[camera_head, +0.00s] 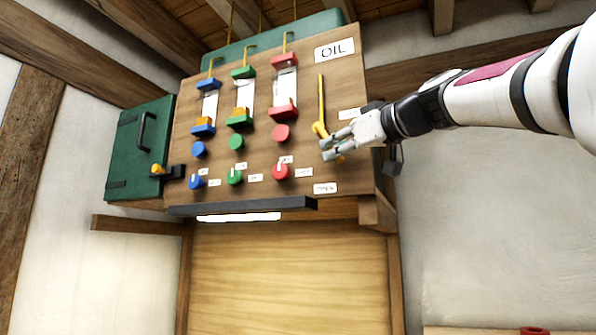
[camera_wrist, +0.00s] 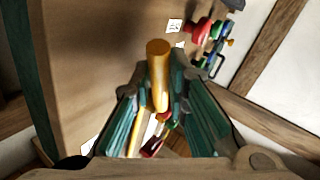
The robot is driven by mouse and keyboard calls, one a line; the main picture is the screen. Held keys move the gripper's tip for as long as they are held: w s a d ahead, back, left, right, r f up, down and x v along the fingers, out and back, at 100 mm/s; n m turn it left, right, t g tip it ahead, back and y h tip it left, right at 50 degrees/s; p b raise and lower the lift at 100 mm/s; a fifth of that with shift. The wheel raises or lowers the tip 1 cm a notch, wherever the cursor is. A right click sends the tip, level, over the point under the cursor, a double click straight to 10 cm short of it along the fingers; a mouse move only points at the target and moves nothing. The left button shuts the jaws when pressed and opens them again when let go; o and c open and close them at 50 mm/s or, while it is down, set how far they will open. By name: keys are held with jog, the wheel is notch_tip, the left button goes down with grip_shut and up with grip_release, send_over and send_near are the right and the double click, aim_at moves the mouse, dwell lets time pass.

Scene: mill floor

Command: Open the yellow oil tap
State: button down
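The yellow oil tap (camera_head: 320,98) is on the right side of the wooden panel, below the OIL sign. In the head view its bar stands nearly upright, with its lower part bent towards my gripper (camera_head: 328,147). In the wrist view a yellow rounded end (camera_wrist: 158,50) and a thin yellow bar lie between the fingers of my gripper (camera_wrist: 157,88). The fingers are spread, one on each side of the yellow part. I cannot tell whether either finger touches it. The fingers partly hide the tap's lower end in the head view.
The wooden panel (camera_head: 225,155) carries blue, green and red knobs and sliders left of the tap. A green box (camera_head: 128,165) with a black handle hangs at the left. A dark ledge (camera_head: 240,206) runs under the panel. The white wall (camera_head: 470,210) at the right is clear.

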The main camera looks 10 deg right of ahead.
jog(key=shift+a+f, duration=0.1)
jog(key=b, duration=0.3)
jog(key=shift+w+a+f+t, duration=0.15)
jog(key=shift+w+f+t, duration=0.05)
jog(key=shift+w+t, duration=0.1)
jog(key=shift+m+b, duration=0.3)
jog(key=shift+b, duration=0.25)
jog(key=b, duration=0.2)
jog(key=t+b, duration=0.1)
jog(key=b, duration=0.1)
jog(key=shift+w+a+f+m+y+b, duration=0.15)
jog(key=shift+a+f+m+y+b, duration=0.15)
jog(key=shift+a+y, duration=0.1)
jog(key=t+b, duration=0.1)
jog(key=b, duration=0.2)
jog(key=shift+w+a+m, duration=0.15)
jog(key=shift+a+m, duration=0.05)
jog(key=shift+m, duration=0.2)
jog(key=shift+r+b, duration=0.1)
jog(key=shift+b, duration=0.35)
jog(key=c, duration=1.8)
grip_release()
jog(key=shift+a, duration=0.1)
jog(key=shift+c, duration=0.2)
